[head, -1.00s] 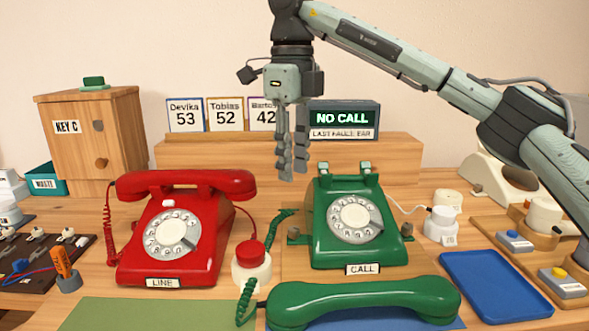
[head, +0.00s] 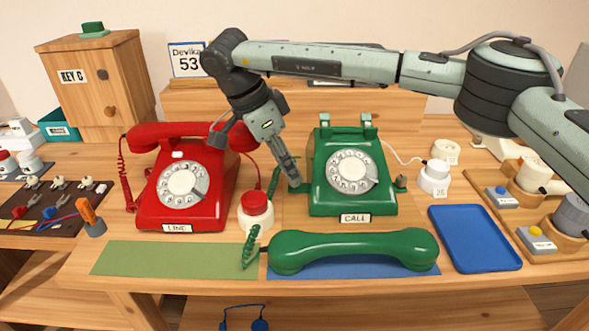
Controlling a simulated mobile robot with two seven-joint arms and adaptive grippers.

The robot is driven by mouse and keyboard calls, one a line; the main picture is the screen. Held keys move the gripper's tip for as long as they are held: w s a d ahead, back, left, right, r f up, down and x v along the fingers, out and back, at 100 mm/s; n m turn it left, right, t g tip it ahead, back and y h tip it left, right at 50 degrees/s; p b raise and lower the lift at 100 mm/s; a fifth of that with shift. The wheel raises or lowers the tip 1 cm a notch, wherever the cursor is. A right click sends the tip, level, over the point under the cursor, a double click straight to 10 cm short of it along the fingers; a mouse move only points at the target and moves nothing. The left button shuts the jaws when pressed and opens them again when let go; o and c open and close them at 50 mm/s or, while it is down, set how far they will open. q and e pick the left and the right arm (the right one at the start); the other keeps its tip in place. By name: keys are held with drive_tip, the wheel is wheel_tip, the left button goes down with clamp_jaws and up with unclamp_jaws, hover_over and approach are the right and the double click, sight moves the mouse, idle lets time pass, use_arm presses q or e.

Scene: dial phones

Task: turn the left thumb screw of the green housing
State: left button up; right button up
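The green housing (head: 325,203) is the body of the green dial phone, labelled CALL, standing upright on the table right of centre. Its right thumb screw (head: 401,182) shows as a small brass knob on its right side. The left thumb screw is hidden behind my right gripper's fingertips. My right gripper (head: 294,184) points down and to the right, with its fingertips at the housing's left side. The fingers look close together; I cannot tell whether they touch or grip the screw. My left gripper is not in view.
The green handset (head: 352,248) lies in front on a blue mat. A red phone (head: 155,208) and a red-topped white button (head: 256,210) stand to the left. A blue tray (head: 475,238) lies to the right. My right arm spans above the green phone.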

drive_tip(key=shift+x, duration=1.05)
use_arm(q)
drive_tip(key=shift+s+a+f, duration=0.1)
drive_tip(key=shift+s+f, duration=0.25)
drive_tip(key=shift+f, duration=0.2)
use_arm(e)
drive_tip(key=shift+c, duration=0.2)
clamp_jaws()
